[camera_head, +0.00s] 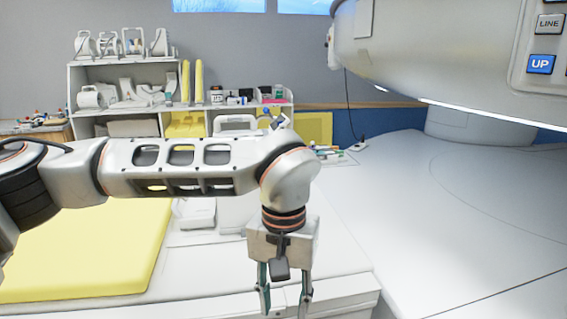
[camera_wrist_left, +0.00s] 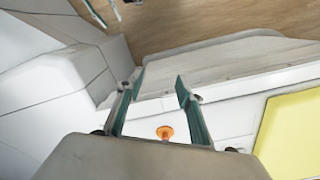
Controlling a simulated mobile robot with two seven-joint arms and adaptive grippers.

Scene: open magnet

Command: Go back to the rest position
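My left arm comes in from the left in the head view and stretches across the picture. Its gripper (camera_head: 284,290) hangs fingers down in front of the white patient table (camera_head: 340,260). In the left wrist view, the fingers of my left gripper (camera_wrist_left: 160,90) stand apart with nothing between their tips. A small orange knob (camera_wrist_left: 165,132) shows below the tips, nearer the gripper body, and I cannot tell how far off it is.
A yellow pad (camera_head: 90,255) lies on the table at left. A white shelf (camera_head: 150,75) with coils stands behind. The grey surface (camera_head: 440,215) at right is clear.

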